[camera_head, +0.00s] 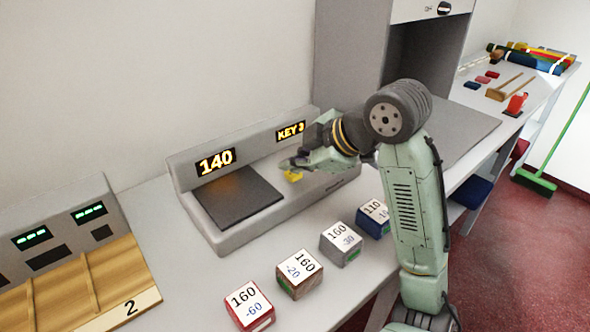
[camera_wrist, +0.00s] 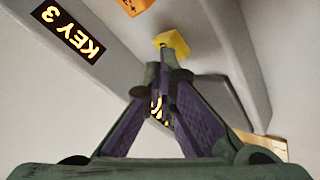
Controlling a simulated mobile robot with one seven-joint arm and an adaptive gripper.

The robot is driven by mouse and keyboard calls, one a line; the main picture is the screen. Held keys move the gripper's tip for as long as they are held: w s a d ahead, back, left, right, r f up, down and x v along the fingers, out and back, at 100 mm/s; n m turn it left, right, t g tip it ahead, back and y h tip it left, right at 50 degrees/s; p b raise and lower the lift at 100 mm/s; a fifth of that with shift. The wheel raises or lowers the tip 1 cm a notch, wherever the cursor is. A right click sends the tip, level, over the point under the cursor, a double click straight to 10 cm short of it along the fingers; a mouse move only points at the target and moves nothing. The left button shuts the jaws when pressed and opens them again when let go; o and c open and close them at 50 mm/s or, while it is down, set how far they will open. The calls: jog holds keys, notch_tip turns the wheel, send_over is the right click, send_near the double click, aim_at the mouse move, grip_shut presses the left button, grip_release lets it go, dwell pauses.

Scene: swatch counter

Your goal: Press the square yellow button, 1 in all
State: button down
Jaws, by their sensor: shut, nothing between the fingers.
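The yellow button (camera_head: 293,175) is on the grey scale-like device (camera_head: 250,228), to the right of its dark plate (camera_head: 238,197) and below the "KEY 3" display (camera_head: 290,131). In the wrist view the yellow button (camera_wrist: 173,44) shows just beyond my fingertips, partly hidden by them. My gripper (camera_head: 288,163) is shut and empty, with its tips at or just above the button. The closed fingers also show in the wrist view (camera_wrist: 162,65). I cannot tell whether they touch the button.
The device's other display (camera_head: 216,162) reads 140. Several labelled cubes, such as a red one (camera_head: 248,305) and a grey one (camera_head: 341,243), stand along the counter's front. A wooden sorting tray (camera_head: 85,290) lies at left. A grey cabinet (camera_head: 345,60) stands behind my arm.

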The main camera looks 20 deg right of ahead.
aim_at(288, 174)
jog(key=shift+w+a+r+p, duration=0.15)
jog(key=shift+w+a+p, duration=0.2)
jog(key=shift+a, duration=0.1)
jog(key=shift+r, duration=0.1)
jog(key=r+p, duration=0.2)
jog(key=r, duration=0.1)
jog(key=r+p, duration=0.1)
jog(key=shift+w+a+r+p, duration=0.15)
jog(key=shift+w+a+p, duration=0.05)
jog(key=shift+w+p, duration=0.15)
jog(key=shift+s+d+r, duration=0.1)
jog(key=shift+r, duration=0.2)
jog(key=shift+r, duration=0.15)
